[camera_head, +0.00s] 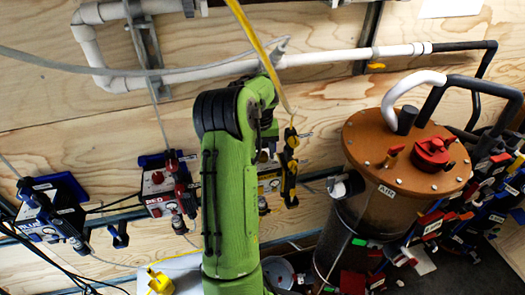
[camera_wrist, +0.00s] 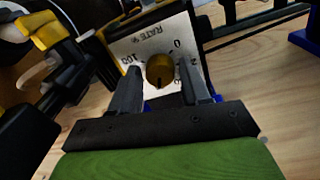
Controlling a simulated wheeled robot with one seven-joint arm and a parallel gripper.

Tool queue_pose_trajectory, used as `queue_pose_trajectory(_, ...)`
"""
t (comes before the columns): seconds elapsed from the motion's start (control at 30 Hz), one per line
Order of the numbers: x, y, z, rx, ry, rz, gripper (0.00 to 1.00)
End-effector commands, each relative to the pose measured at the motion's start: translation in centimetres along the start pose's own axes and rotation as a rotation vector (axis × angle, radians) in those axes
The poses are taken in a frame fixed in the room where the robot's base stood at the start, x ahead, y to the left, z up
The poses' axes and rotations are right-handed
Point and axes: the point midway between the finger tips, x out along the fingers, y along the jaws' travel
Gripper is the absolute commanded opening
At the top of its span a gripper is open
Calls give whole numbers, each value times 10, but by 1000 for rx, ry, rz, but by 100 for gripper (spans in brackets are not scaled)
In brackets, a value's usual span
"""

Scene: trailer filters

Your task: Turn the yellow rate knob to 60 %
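The yellow rate knob (camera_wrist: 160,70) shows in the wrist view as a round, dull yellow knob on a pale plate (camera_wrist: 146,47). The plate is marked RATE %, with 0 at upper right and 100 at left. I cannot clearly read where the knob points. My gripper (camera_wrist: 160,86) is open, with one dark finger to the left of the knob and one to the right. Gaps show between knob and fingers; I cannot tell how far the fingertips are from the plate. In the head view my green arm covers most of the yellow unit (camera_head: 268,185), and the knob is hidden.
A red-marked unit (camera_head: 157,190) and a blue one (camera_head: 50,205) are on the plywood wall at left. A large brown-lidded tank (camera_head: 400,150) stands close at right. A white pipe (camera_head: 330,57) runs above. Black and yellow fittings (camera_wrist: 45,35) crowd the wrist view's left.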

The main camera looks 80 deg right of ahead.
Motion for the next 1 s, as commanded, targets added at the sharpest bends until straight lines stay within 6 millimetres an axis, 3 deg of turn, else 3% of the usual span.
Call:
queue_pose_trajectory(0.1,0,0,0,1,0,0,60)
queue_pose_trajectory(0.4,-6,0,0,1,2,-1,60)
queue_pose_trajectory(0.47,-16,0,-1,2,4,0,60)
queue_pose_trajectory(0.8,-103,1,-1,1,4,0,60)
queue_pose_trajectory(1.0,-121,0,0,3,0,0,60)
